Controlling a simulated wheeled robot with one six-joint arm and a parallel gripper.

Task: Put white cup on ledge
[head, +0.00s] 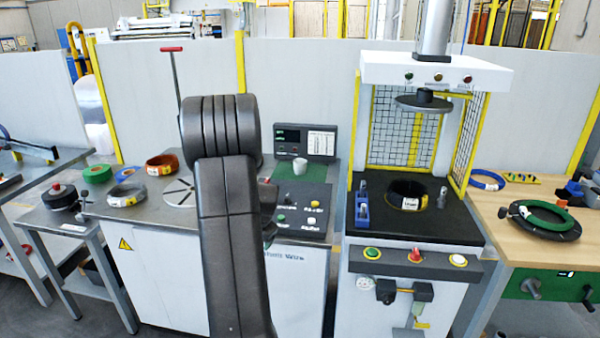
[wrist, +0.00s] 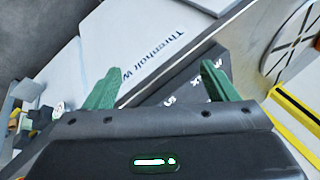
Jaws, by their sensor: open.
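A small white cup (head: 299,166) stands on a green patch (head: 288,174) at the back of the dark control console, just in front of the display unit (head: 305,141). I cannot tell which surface is the ledge. My gripper is mostly hidden behind my arm in the head view, by the console's left front. In the wrist view my gripper (wrist: 158,86) has its two green fingers spread wide with nothing between them. Beyond them are the console's dark edge and the white machine front with lettering. The cup does not show in the wrist view.
A slotted round plate (head: 180,192) lies left of my arm, with an orange coil (head: 162,164) and a grey coil (head: 127,195) nearby. Right is a press station (head: 430,72) with yellow guards and a dark coil (head: 407,194). Buttons (head: 310,204) dot the console.

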